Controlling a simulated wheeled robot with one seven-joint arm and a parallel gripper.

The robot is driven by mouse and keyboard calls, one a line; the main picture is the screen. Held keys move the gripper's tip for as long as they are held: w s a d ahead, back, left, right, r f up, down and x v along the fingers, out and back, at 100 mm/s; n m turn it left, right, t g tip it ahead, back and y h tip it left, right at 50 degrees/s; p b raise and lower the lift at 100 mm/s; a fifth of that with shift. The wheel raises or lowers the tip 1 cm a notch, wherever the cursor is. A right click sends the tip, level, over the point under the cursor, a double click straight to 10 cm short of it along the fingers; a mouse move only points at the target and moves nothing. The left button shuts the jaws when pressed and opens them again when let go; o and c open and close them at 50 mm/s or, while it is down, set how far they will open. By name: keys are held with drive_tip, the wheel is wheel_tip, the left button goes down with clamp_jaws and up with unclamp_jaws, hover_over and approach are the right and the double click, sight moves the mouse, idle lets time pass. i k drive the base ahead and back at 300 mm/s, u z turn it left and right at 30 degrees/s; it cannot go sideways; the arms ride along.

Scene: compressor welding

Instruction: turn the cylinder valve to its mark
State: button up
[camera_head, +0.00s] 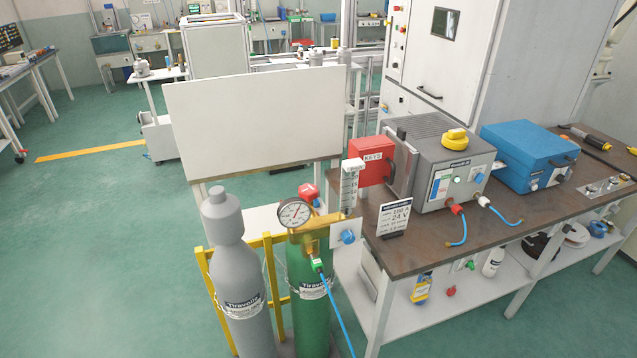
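A green gas cylinder (312,325) stands upright beside a capped grey cylinder (240,280). Brass fittings (318,232) sit on its top, with a round dial gauge (295,212) and a clear flow tube (350,185). A red knob (308,193) shows behind the gauge, and a blue knob (348,236) sits at the right on a pale plate (343,250). I cannot tell for certain which knob is the cylinder valve, and no mark is readable at this size. A blue hose runs down from a green connector (317,264). My gripper is not in view.
A yellow rack (273,268) surrounds the cylinders. A dark-topped bench (440,250) at right carries a grey welding machine (430,170), a blue box (530,150), a red KEYS box (371,170) and a sign (394,218). A white panel (250,125) stands behind. Floor at left is clear.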

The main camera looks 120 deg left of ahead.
sight(309, 192)
drive_tip(key=u, duration=4.7)
drive_tip(key=i, duration=1.65)
